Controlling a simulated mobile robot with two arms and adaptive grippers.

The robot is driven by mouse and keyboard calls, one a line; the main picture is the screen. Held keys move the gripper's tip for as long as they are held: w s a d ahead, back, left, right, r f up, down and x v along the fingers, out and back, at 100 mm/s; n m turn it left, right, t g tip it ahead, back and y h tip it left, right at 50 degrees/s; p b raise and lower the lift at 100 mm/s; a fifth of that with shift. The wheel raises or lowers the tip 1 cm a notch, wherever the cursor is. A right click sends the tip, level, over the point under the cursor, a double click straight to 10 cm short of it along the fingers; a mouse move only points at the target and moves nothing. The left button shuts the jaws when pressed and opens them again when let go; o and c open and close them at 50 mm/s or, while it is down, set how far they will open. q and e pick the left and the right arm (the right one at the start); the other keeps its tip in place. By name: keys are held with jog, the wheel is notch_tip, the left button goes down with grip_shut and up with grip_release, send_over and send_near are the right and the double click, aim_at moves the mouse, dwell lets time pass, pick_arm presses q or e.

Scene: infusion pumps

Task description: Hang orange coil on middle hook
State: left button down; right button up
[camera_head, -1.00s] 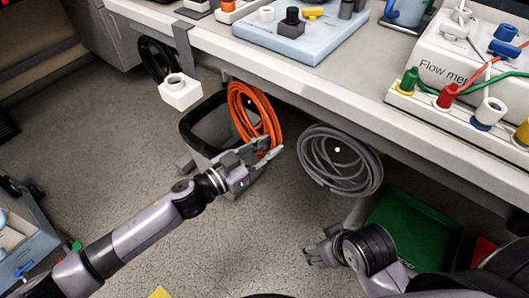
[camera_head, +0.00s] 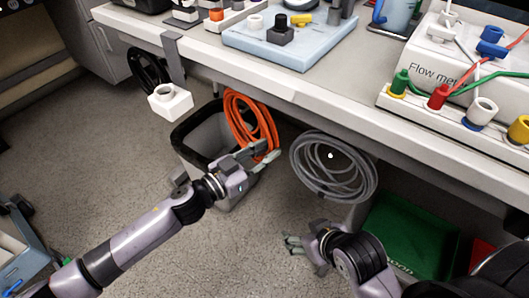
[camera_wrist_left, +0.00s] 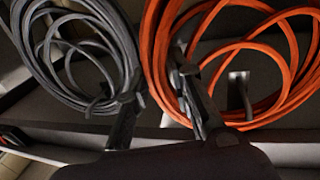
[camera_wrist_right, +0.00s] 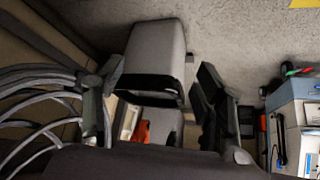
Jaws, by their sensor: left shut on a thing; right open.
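The orange coil (camera_head: 250,122) hangs below the bench edge, between a black coil (camera_head: 145,70) at left and a grey coil (camera_head: 333,167) at right. My left gripper (camera_head: 266,152) is shut on its lower right side. In the left wrist view, my left gripper's fingers (camera_wrist_left: 158,98) are beside strands of the orange coil (camera_wrist_left: 275,50). A pale metal bracket (camera_wrist_left: 238,90) shows through its loops; I cannot tell whether it is the middle hook or bears the coil. My right gripper (camera_head: 296,244) is open and empty, below the grey coil; it also shows in the right wrist view (camera_wrist_right: 150,95).
A white block (camera_head: 170,101) sits below the bench edge at left. A green box (camera_head: 410,235) is under the bench at right.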

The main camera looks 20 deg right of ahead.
pick_arm(q)
jog(key=shift+w+d+f, duration=0.35)
jog(key=shift+d+f, duration=0.1)
jog(key=shift+d, duration=0.05)
jog(key=shift+f, duration=0.1)
jog(key=shift+d+f, duration=0.1)
pick_arm(e)
jog(key=shift+w+a+r+t, duration=0.1)
jog(key=shift+w+r+t, duration=0.15)
jog(key=shift+w, duration=0.25)
jog(key=shift+w+a+r+t, duration=0.1)
jog(key=shift+w+r+t, duration=0.1)
jog(key=shift+w, duration=0.25)
pick_arm(q)
jog(key=shift+w, duration=0.1)
